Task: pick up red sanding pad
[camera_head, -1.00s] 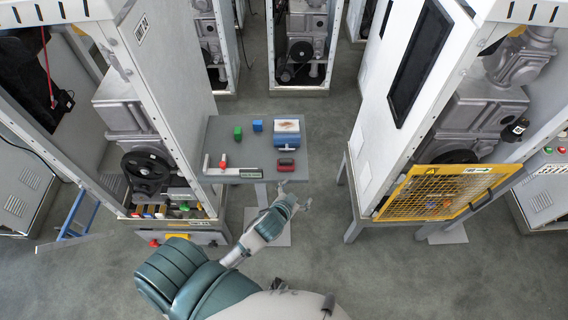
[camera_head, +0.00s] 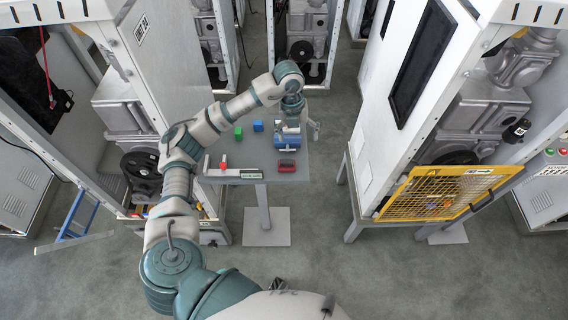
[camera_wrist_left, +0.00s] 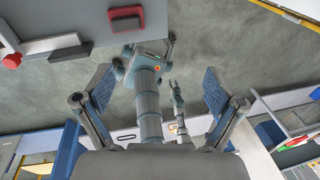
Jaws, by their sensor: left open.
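The red sanding pad (camera_head: 287,166), a small red block with a dark edge, lies near the front edge of the grey table (camera_head: 240,180). In the left wrist view the red pad (camera_wrist_left: 126,18) shows at the top, beyond the fingers.
A pale strip (camera_head: 232,173) lies along the front edge. A yellow mesh guard (camera_head: 440,192) stands at right.

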